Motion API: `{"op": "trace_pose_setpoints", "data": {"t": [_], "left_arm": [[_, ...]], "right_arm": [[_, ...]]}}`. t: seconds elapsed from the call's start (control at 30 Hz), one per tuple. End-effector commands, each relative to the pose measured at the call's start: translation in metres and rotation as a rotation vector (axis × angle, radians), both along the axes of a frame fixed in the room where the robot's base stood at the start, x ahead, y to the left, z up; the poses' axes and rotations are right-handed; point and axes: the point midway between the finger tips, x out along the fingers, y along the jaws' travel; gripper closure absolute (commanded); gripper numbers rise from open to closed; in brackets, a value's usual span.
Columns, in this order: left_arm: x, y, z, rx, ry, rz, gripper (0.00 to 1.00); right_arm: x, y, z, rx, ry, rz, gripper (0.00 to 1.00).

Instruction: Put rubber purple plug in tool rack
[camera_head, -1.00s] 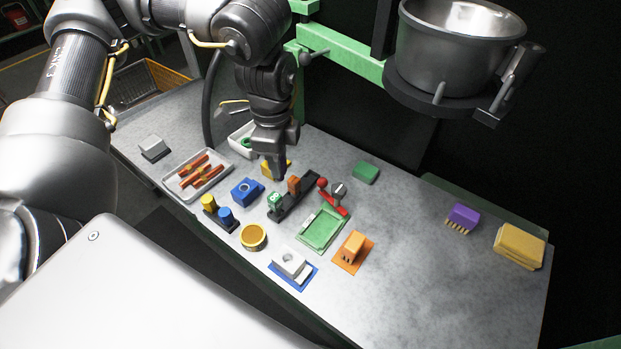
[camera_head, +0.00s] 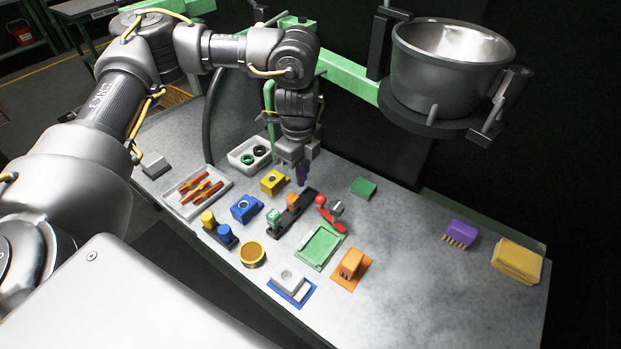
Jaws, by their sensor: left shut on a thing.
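My left gripper (camera_head: 301,164) is shut on a small dark purple plug (camera_head: 302,177), which points down below the fingers. The plug is small and partly hidden by the fingers. It is just above the far end of a black rack (camera_head: 289,218) that carries a green piece (camera_head: 273,217) and an orange piece (camera_head: 292,200). I cannot tell whether the plug touches the rack. My right gripper is not in view.
A yellow block (camera_head: 273,182), a blue block (camera_head: 246,209), a red-handled tool (camera_head: 331,219) and a green tray (camera_head: 319,248) are close by. A large metal pot (camera_head: 452,65) overhangs the back.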

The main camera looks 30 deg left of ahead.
Motion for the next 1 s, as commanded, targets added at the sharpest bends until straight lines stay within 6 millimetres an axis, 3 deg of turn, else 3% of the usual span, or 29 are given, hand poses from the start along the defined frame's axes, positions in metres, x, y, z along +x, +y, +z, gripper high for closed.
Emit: {"op": "trace_pose_setpoints", "data": {"t": [0.1,0.3,0.47,0.73,1.0], "left_arm": [[0.014,-0.004,-0.020,-0.002,0.003,0.003,1.00],[0.027,-0.007,-0.032,-0.002,-0.001,0.001,1.00],[0.029,-0.008,-0.036,-0.001,-0.001,0.001,1.00],[0.031,-0.008,-0.068,-0.001,0.001,0.002,1.00],[0.032,-0.008,-0.070,-0.001,-0.002,0.001,1.00]], "right_arm": [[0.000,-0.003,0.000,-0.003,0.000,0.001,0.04],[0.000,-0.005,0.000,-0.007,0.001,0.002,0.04],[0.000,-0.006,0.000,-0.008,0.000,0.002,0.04],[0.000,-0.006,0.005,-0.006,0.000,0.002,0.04],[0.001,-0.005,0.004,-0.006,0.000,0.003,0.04]]}}
